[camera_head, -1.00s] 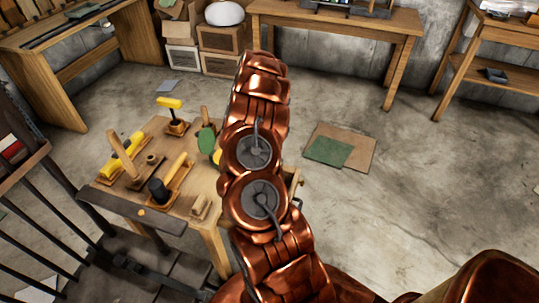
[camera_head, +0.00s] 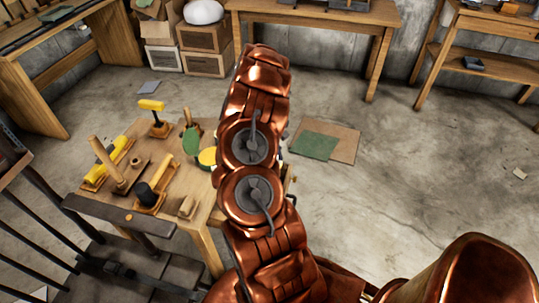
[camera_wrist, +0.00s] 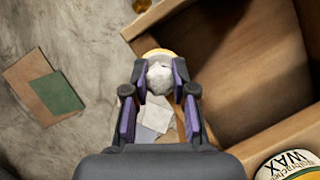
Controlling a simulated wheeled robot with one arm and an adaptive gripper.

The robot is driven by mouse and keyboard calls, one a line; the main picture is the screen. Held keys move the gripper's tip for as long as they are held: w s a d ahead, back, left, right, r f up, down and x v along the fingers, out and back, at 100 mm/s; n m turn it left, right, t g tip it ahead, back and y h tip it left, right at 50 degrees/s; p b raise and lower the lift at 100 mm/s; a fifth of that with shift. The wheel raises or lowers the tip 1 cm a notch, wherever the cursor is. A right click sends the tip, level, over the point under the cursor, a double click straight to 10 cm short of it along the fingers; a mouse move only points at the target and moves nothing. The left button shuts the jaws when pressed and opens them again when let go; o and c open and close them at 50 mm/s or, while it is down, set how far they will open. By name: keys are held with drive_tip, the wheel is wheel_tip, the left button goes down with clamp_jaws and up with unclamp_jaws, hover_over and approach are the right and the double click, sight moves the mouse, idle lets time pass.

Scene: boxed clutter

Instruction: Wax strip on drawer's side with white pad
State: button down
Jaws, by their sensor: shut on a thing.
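My gripper (camera_wrist: 160,78) shows in the wrist view with its purple-lined fingers shut on a crumpled white pad (camera_wrist: 159,74). A tan rounded edge shows just beyond the pad; I cannot tell what it belongs to. A wooden drawer (camera_wrist: 225,112) lies open at the right, and the pad is close to its side wall. I cannot tell whether they touch. No wax strip can be made out. A wax tin (camera_wrist: 290,166) is cut off at the lower right corner. In the head view my arm hides the gripper, the pad and most of the drawer.
A brown board with a green sheet (camera_head: 314,146) lies on the floor. Open floor is at the right.

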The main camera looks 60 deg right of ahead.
drive_tip(key=shift+s+f, duration=0.1)
drive_tip(key=shift+s, duration=0.05)
drive_tip(key=shift+r+p, duration=0.45)
drive_tip(key=shift+r, duration=2.55)
drive_tip(key=shift+r, duration=0.1)
drive_tip(key=shift+d+r, duration=0.1)
drive_tip(key=shift+r, duration=1.3)
